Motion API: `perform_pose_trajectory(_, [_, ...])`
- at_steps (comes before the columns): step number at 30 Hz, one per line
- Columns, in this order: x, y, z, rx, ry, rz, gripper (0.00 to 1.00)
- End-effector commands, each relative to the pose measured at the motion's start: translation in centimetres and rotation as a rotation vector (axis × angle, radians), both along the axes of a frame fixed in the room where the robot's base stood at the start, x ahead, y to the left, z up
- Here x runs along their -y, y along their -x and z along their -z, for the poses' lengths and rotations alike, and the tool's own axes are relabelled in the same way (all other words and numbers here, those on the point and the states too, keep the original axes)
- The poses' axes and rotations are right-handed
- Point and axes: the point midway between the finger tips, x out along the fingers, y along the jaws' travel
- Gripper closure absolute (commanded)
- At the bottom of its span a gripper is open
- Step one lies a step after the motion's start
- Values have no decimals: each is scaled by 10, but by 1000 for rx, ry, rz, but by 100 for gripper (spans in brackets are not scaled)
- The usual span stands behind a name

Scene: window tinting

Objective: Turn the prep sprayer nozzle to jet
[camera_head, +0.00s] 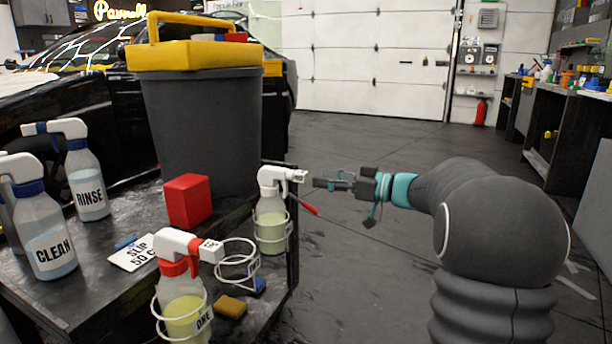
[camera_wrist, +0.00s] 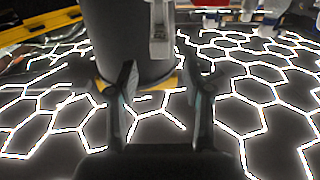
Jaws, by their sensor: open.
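A sprayer (camera_head: 271,215) with a white trigger head and pale yellow-green liquid sits in a wire ring at the cart's right edge. Its white nozzle (camera_head: 298,176) points right, with markings too small to read. A second sprayer (camera_head: 180,297) with a red collar and a label partly reading "ONE" stands in a nearer ring. I cannot read which is the prep sprayer. My gripper (camera_head: 318,182) is open and empty, just right of the far sprayer's nozzle and apart from it. In the wrist view, a pale part (camera_wrist: 160,30) shows beyond my open fingers (camera_wrist: 167,80).
The dark cart (camera_head: 95,285) also holds CLEAN (camera_head: 50,225) and RINSE (camera_head: 86,180) bottles, a red block (camera_head: 188,201), a card (camera_head: 135,252) and an empty wire ring (camera_head: 238,262). A grey bin (camera_head: 205,130) with a yellow top stands behind. The floor to the right is clear.

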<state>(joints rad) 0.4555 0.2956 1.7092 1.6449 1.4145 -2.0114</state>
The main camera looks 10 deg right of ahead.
Motion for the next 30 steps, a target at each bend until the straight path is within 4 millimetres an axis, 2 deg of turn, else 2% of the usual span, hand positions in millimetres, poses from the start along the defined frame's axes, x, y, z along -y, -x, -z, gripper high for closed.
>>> perform_pose_trajectory(3, [-18, -13, 0, 0, 0, -4, 50])
perform_pose_trajectory(9, [-38, -27, 0, -1, -1, -2, 50])
perform_pose_trajectory(22, [-45, -33, 0, -1, 1, 0, 50])
perform_pose_trajectory(23, [-45, -33, 0, -1, 1, 0, 52])
perform_pose_trajectory(28, [-45, -33, 0, -1, 0, 0, 95])
perform_pose_trajectory(29, [-45, -33, 0, -1, 0, 0, 100])
perform_pose_trajectory(30, [-45, -33, 0, -1, 0, 0, 100])
